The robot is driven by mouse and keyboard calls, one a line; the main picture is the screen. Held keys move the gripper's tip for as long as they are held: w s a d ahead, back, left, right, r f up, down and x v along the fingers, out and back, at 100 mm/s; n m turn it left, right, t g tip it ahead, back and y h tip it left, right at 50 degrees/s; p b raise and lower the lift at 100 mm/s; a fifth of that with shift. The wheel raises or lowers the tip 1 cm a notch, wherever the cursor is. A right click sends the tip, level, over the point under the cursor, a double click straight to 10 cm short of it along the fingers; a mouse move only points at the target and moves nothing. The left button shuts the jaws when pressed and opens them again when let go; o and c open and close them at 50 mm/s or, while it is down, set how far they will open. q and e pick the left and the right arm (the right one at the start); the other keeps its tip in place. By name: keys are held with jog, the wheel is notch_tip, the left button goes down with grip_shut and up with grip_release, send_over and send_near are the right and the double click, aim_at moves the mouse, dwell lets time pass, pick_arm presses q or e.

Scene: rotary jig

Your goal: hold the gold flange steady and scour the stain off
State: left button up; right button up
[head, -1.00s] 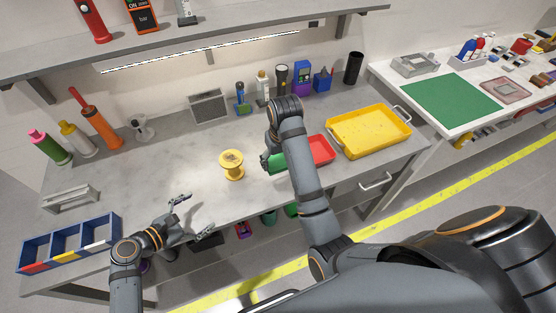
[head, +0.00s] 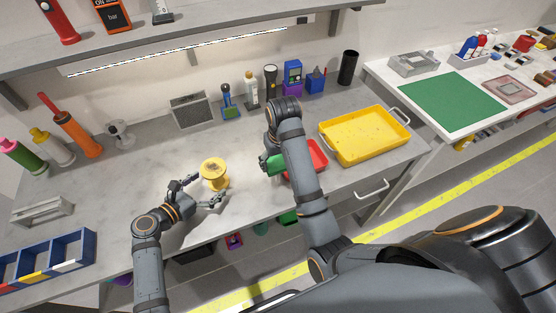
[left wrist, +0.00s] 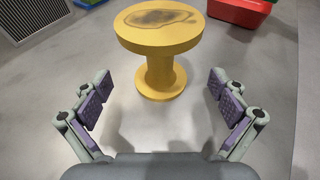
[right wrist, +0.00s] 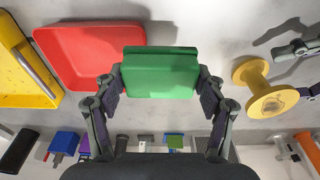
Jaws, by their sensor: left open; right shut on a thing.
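The gold flange (head: 214,174) is a yellow spool shape standing upright on the grey bench. A dark stain (left wrist: 158,18) covers part of its top disc in the left wrist view. My left gripper (head: 207,190) is open, its fingers pointing at the flange from the near left; in the left wrist view the fingers (left wrist: 165,100) are spread wide with the flange ahead between them, apart from both. My right gripper (right wrist: 160,90) is shut on a green block-like pad (right wrist: 160,75), which also shows in the head view (head: 273,163), to the right of the flange.
A red tray (head: 316,155) and a yellow tray (head: 365,137) with handles stand to the right. A blue divided box (head: 72,250) is at the left front. Bottles and tools line the back. Bench around the flange is clear.

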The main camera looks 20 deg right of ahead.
pick_arm(q)
jog(key=shift+x, duration=1.35)
jog(key=shift+r, duration=0.1)
jog(key=c, duration=1.8)
